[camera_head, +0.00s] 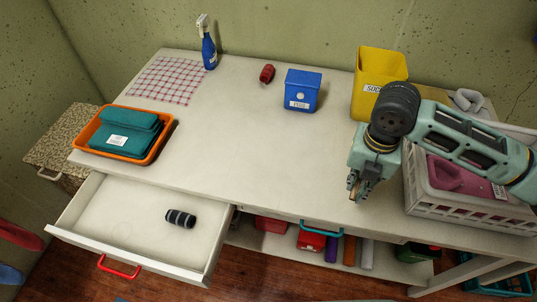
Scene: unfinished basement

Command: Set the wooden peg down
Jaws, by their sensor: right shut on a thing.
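My right gripper (357,190) points down over the right part of the white tabletop (235,145), near its front edge. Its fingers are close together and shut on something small. I take this to be the wooden peg, but the fingers hide it almost fully and I cannot make out its shape. I cannot tell whether the fingertips touch the table. My left gripper is not in view.
An open drawer (120,225) at front left holds a dark striped roll (180,218). An orange tray (160,143), blue box (302,90), yellow bin (378,72) and pale crate (470,209) stand on the table. The middle is clear.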

